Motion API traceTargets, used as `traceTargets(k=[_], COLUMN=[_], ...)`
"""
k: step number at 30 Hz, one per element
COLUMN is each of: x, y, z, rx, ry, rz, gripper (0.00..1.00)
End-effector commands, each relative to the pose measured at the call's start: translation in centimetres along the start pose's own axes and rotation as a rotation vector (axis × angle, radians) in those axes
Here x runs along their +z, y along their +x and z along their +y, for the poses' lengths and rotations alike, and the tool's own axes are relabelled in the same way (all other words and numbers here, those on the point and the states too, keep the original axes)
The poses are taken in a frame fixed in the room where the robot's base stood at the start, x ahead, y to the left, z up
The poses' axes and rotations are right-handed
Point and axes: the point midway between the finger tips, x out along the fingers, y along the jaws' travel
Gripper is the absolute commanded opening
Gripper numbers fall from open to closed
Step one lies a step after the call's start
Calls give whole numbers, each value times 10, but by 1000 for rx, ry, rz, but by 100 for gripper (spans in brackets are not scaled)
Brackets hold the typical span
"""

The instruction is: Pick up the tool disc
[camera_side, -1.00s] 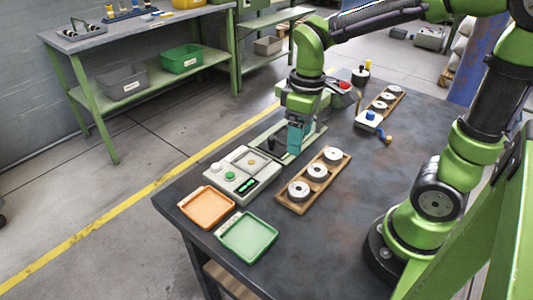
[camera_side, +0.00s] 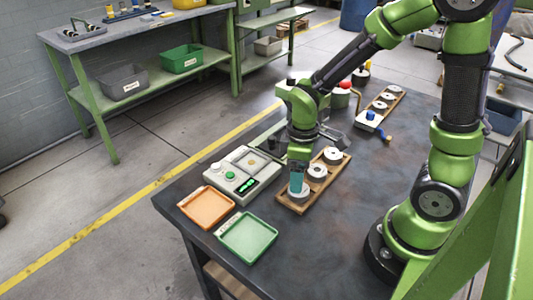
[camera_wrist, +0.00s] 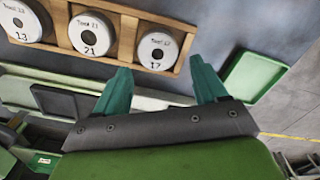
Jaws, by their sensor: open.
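A wooden rack (camera_side: 288,206) holds three white discs in a row; it also shows in the wrist view (camera_wrist: 125,38). The wrist view shows disc 13 (camera_wrist: 20,20), disc 21 (camera_wrist: 92,33) and disc 17 (camera_wrist: 157,51), each with a small centre hole. The middle disc (camera_side: 317,170) and far disc (camera_side: 333,155) are clear of my gripper in the side view. My gripper (camera_side: 298,190) points down over the near end of the rack, partly hiding the nearest disc. In the wrist view my gripper (camera_wrist: 160,75) has its teal fingers apart, with disc 17 beyond the gap. Contact cannot be told.
An orange tray (camera_side: 206,208) and a green tray (camera_side: 246,237) lie at the front left. A grey control box (camera_side: 240,173) stands left of the rack. A second disc rack (camera_side: 383,101) and a blue-topped device (camera_side: 369,120) are farther back. The table right of the rack is clear.

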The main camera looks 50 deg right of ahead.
Motion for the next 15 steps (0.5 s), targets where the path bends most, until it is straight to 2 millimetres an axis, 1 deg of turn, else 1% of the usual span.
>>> traceTargets(k=[6, 9, 12, 15], x=[6, 5, 4, 4], y=[33, 44, 48, 48], z=[2, 2, 2, 2], rx=[-3, -2, -1, 0], ry=[2, 1, 1, 1], rz=[-7, -5, -2, -1], gripper=[72, 72, 72, 72])
